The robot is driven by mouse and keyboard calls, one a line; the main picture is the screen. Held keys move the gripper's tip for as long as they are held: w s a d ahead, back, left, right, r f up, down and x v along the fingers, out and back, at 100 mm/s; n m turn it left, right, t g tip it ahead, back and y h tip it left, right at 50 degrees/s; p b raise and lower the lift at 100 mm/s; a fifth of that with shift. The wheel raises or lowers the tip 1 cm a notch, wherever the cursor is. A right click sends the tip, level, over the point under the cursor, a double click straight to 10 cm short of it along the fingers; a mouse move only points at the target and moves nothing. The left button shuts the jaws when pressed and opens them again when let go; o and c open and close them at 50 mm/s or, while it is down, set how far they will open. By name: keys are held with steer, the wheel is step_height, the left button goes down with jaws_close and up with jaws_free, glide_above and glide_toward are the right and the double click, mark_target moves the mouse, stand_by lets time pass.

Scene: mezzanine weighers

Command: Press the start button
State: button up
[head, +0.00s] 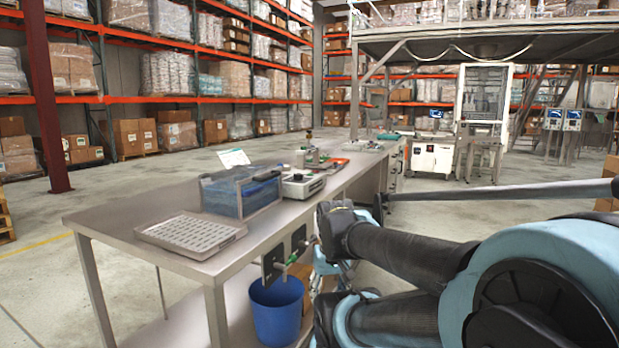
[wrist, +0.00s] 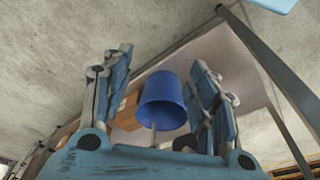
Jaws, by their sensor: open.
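I cannot make out a start button for certain. A small grey-white device (head: 303,185) with a dark top panel stands on the long metal bench (head: 190,262); its controls are too small to read. Two dark plates (head: 271,265) sit on the bench's front side, with a small green part (head: 290,260) beside them. My gripper (wrist: 161,60) is open and empty in the wrist view, its fingers spread on either side of the view of a blue bucket (wrist: 162,100). In the head view my arm largely hides the gripper, beside the bench's front.
The bucket (head: 277,310) stands below the bench front. A blue translucent tub (head: 240,192) and a white gridded tray (head: 190,233) are on the bench. A red-brown column (head: 46,100) stands at left.

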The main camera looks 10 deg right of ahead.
jaws_close()
stand_by(1.2)
